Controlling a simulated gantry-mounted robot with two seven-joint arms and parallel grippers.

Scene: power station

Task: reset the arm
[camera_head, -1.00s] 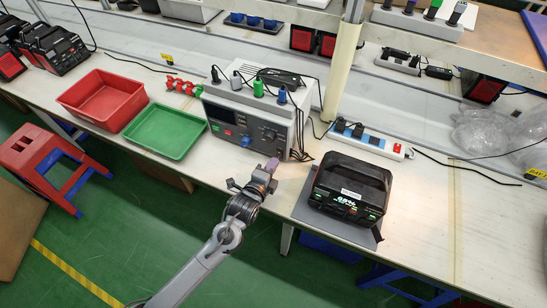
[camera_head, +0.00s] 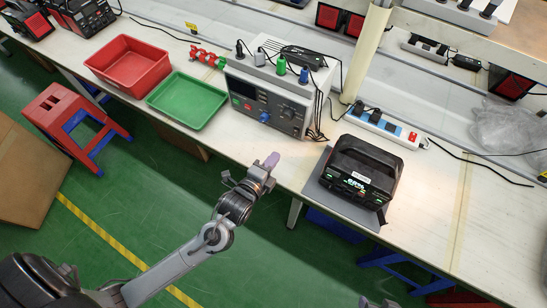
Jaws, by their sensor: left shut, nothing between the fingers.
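My left arm comes in from the lower left. Its gripper (camera_head: 268,163) hangs by the front edge of the white workbench (camera_head: 424,235), in front of the grey power unit (camera_head: 265,98). Its fingers are closed together, with nothing seen between them. A small grey part at the bottom edge, right of the middle, looks like the tip of my right gripper (camera_head: 375,303). The rest of it is out of the frame, and its jaws cannot be made out.
A black power station (camera_head: 358,175) sits on a grey mat right of my left gripper. A red tray (camera_head: 128,65), a green tray (camera_head: 187,101) and a power strip (camera_head: 386,128) are on the bench. A red and blue stool (camera_head: 75,120) stands on the green floor (camera_head: 150,200).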

